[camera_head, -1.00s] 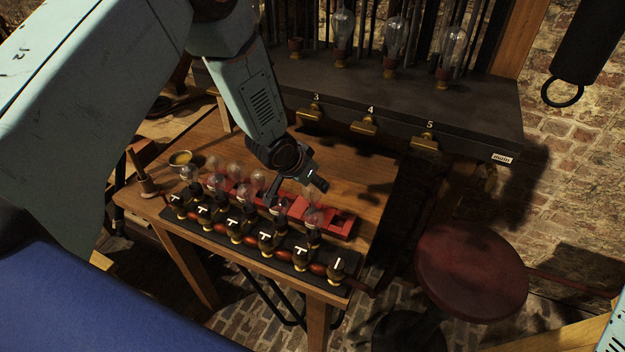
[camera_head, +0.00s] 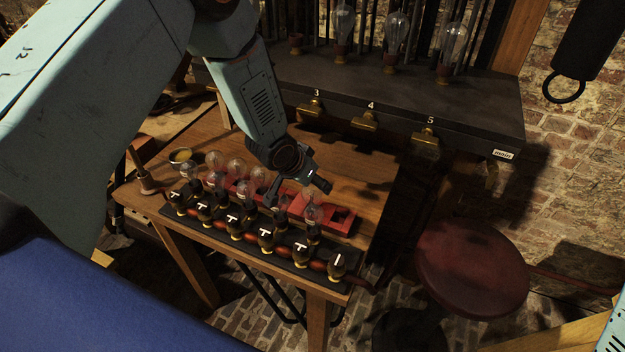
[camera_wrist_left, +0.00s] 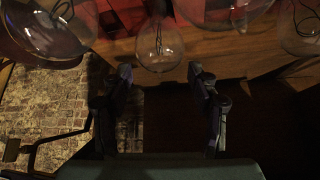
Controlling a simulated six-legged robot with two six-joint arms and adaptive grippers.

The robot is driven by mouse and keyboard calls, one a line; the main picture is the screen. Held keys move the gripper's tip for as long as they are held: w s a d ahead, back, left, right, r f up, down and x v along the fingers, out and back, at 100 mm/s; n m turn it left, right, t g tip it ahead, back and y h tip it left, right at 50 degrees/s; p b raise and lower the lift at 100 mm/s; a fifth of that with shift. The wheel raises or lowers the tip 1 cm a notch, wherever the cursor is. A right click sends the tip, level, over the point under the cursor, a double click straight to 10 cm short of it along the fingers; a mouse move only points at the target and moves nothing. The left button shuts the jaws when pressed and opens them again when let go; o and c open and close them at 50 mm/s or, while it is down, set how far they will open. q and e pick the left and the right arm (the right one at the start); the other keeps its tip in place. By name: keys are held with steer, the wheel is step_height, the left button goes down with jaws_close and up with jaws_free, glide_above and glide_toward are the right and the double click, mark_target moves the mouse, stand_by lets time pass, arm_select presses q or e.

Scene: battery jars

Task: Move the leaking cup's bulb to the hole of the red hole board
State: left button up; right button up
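A row of dark cups with brass bases and white marks (camera_head: 267,242) stands on a black strip along the table's front edge, with clear glass bulbs above them. I cannot tell which cup leaks. The red hole board (camera_head: 342,228) lies behind the row, with a dark open hole near its right end. My left gripper (camera_head: 298,197) is over the right half of the row, among the bulbs. In the left wrist view its two fingers (camera_wrist_left: 160,73) are apart, and a clear bulb (camera_wrist_left: 160,45) hangs in view just beyond the gap, not clasped. My right gripper is out of view.
More bulbs (camera_head: 236,168) stand close together behind the row's left part. A small bowl (camera_head: 180,157) sits at the table's left. A dark cabinet (camera_head: 460,105) stands behind, and a red round stool (camera_head: 472,270) is to the right. The tabletop behind the board is clear.

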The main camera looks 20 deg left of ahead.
arm_select(q)
steer(key=shift+o, duration=0.7)
steer(key=v, duration=1.2)
